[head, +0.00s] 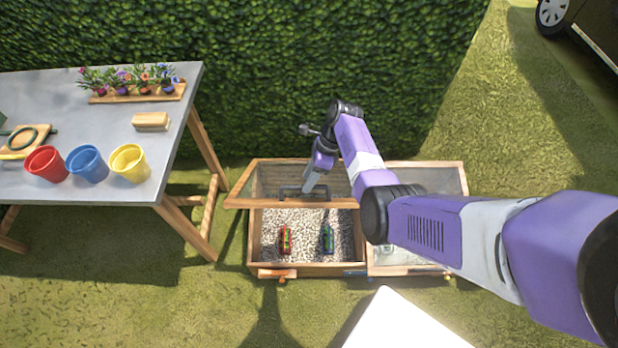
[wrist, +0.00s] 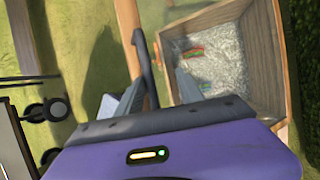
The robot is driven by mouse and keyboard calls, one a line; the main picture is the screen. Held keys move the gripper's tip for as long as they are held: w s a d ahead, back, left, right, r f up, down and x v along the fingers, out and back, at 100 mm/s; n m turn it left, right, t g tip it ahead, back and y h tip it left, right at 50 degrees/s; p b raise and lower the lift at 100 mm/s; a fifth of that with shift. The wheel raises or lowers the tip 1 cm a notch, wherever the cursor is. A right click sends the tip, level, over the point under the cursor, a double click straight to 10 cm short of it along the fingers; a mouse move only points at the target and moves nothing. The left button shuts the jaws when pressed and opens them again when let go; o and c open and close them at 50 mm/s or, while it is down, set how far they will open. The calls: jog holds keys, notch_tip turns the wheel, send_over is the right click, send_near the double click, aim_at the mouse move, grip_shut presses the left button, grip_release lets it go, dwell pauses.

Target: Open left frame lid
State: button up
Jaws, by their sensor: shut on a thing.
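The left frame lid (head: 240,203) has a wooden rim and is raised at a steep tilt above the left half of a wooden cold frame (head: 300,270). Its rim also shows in the wrist view (wrist: 128,22). The dark lid handle (head: 290,189) is on the rim. My gripper (head: 308,186) is shut on this handle, and the handle runs between the fingers in the wrist view (wrist: 143,62). Below the lid, the left compartment shows pale gravel (head: 305,222). My arm hides part of the frame's middle.
A red-green item (head: 285,240) and a blue-green item (head: 328,238) lie on the gravel. The right half of the frame (head: 455,175) looks covered. A table (head: 60,95) with red, blue and yellow pots stands left. A hedge (head: 270,60) rises behind.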

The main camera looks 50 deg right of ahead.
dwell(0.4)
jog(key=v, duration=0.7)
jog(key=shift+d+r+p, duration=0.2)
jog(key=shift+r+p, duration=0.15)
dwell(0.3)
